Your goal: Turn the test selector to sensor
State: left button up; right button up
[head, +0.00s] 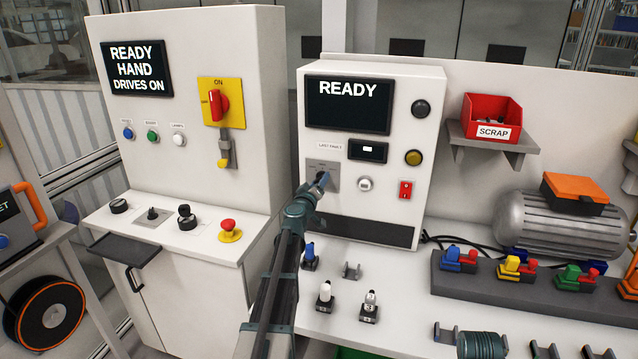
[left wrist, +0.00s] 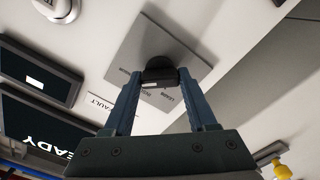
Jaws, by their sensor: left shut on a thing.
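The test selector is a black knob (left wrist: 158,88) on a grey square plate (left wrist: 140,50) with small labels around it, too small to read surely. In the head view the plate (head: 313,167) sits on the front of the white test cabinet, under a small label. My left gripper (head: 322,181) is at the plate and covers the knob in the head view. In the left wrist view the two blue fingers (left wrist: 157,92) are shut on the knob, one on each side. Which label the knob points to cannot be told. My right gripper is not in view.
The cabinet's screen (head: 348,103) reads READY. A small display (head: 375,150), a round white knob (head: 365,184) and a red switch (head: 405,190) lie right of the selector. Below, blue and white-topped parts (head: 325,296) stand on the bench. A control cabinet (head: 185,60) stands left.

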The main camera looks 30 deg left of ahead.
pick_arm(q)
jog(key=o, duration=1.4)
jog(key=shift+c, duration=0.2)
jog(key=shift+s, duration=0.1)
jog(key=v, duration=1.3)
jog(key=shift+s+d, duration=0.2)
jog(key=shift+s, duration=0.1)
